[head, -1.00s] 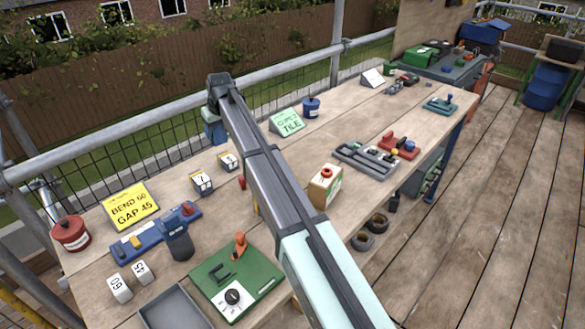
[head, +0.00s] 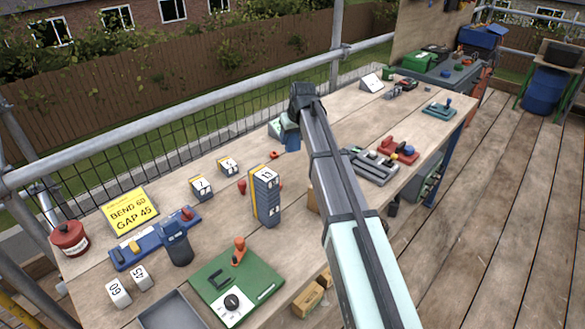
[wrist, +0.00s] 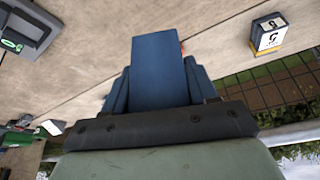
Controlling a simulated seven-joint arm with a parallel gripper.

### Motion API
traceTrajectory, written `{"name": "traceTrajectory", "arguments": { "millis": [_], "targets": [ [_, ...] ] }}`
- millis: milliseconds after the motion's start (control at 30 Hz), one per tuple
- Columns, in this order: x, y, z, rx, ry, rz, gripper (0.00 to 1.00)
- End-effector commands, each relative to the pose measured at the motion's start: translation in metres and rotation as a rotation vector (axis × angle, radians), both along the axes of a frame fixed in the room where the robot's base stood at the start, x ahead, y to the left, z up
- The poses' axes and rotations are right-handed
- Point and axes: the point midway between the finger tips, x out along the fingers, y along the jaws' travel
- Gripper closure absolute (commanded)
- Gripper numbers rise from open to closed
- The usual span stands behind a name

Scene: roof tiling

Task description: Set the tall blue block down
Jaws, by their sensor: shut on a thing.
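A tall blue block (wrist: 159,68) stands out between the blue fingers of my gripper (wrist: 158,92) in the wrist view; the gripper is shut on it. In the head view my gripper (head: 292,138) is over the far side of the bench, in front of the green sign. There I cannot separate the block from the fingers or see whether its lower end touches the bench. A tall grey-blue and yellow block marked 13 (head: 265,196) stands upright on the bench, apart from and to the left of my gripper.
Two small numbered blocks (head: 201,188) (head: 228,166) stand left of the tall numbered one. The green board (head: 262,277) and blue fixture (head: 145,247) are nearer. A grey tray (head: 370,168) lies right of my arm. The green sign (head: 274,127) is partly hidden.

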Motion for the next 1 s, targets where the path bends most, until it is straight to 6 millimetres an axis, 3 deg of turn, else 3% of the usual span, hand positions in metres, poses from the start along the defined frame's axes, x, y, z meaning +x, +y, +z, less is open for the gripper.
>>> {"name": "traceTrajectory", "arguments": {
  "millis": [333, 567, 800, 1000],
  "targets": [
    [-0.001, 0.0, -0.051, -0.001, 0.005, 0.0, 0.73],
    [0.0, 0.001, -0.066, 0.0, 0.003, 0.0, 0.73],
    [0.0, 0.001, -0.094, 0.0, 0.003, 0.0, 0.73],
    [0.0, 0.001, -0.096, 0.0, 0.003, 0.0, 0.73]
  ]
}}
